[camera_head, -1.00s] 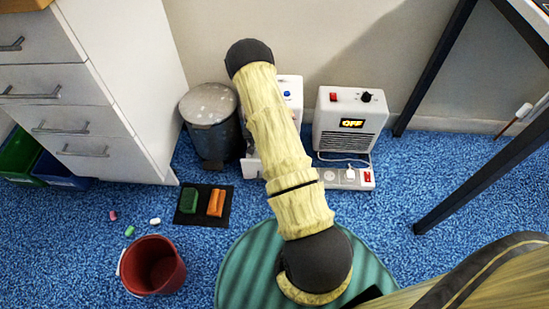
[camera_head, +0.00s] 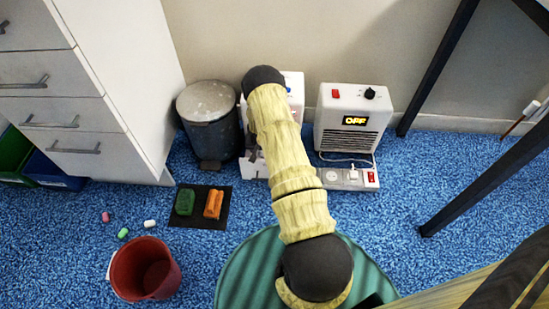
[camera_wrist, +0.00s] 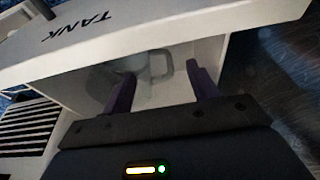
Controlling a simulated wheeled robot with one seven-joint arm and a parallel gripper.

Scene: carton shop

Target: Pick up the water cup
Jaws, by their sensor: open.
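The water cup appears to be a pale, see-through cup with a handle (camera_wrist: 148,88), inside the white recess of a dispenser in the wrist view. My gripper (camera_wrist: 161,70) has two dark purple fingers spread apart, pointing into that recess, with the cup between and just beyond them. I cannot tell whether either finger touches it. Nothing is gripped. The white dispenser (camera_wrist: 100,38) has "TANK" written on its top part.
A red bucket (camera_head: 146,270), a black mat (camera_head: 199,221) and white drawers (camera_head: 85,110) are at left. Dark table legs (camera_head: 480,185) stand at right.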

